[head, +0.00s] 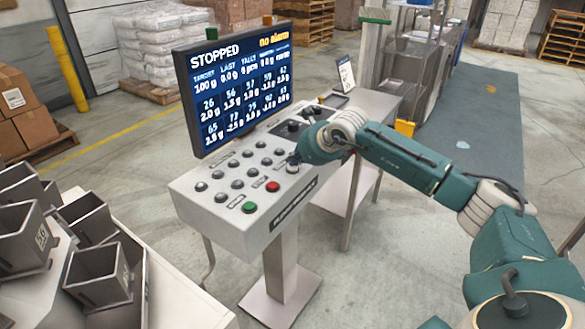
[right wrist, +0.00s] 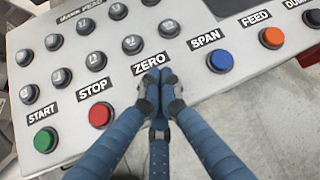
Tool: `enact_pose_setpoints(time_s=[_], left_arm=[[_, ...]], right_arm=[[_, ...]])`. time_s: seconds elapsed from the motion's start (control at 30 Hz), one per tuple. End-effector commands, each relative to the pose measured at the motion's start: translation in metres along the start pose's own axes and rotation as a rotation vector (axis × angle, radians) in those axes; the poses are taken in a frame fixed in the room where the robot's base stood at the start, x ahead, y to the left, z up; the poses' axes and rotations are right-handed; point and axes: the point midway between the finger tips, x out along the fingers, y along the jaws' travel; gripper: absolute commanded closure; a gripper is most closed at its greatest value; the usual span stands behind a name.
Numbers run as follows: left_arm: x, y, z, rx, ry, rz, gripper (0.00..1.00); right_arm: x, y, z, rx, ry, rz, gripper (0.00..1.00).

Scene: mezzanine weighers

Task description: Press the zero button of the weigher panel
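The weigher panel (head: 222,205) is a grey sloped console on a pedestal, with a screen (head: 240,85) reading "STOPPED" and "no alarm". My right gripper (head: 293,163) reaches in from the right over its front row of buttons. In the right wrist view, my right gripper (right wrist: 159,82) has its fingertips together, with nothing seen between them, just below the ZERO label (right wrist: 153,64). The zero button itself is hidden behind the fingertips; whether they touch it I cannot tell. My left gripper is not in view.
Beside ZERO are the red STOP button (right wrist: 101,115) and blue SPAN button (right wrist: 220,61); green START (right wrist: 45,140) and orange FEED (right wrist: 272,37) lie further out. Several round dark buttons sit behind. Grey weigher buckets (head: 100,275) stand at the lower left.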

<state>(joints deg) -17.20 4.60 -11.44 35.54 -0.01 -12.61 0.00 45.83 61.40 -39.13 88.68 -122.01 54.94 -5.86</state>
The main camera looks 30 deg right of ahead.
Motion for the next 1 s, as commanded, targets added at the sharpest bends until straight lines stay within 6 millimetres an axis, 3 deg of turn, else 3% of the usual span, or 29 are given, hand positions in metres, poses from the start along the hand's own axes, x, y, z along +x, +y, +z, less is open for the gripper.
enact_pose_setpoints(time_s=[1.0], left_arm=[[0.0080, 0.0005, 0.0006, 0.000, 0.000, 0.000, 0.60]], right_arm=[[0.0052, 0.0027, -0.0053, 0.000, 0.002, 0.002, 1.00]])
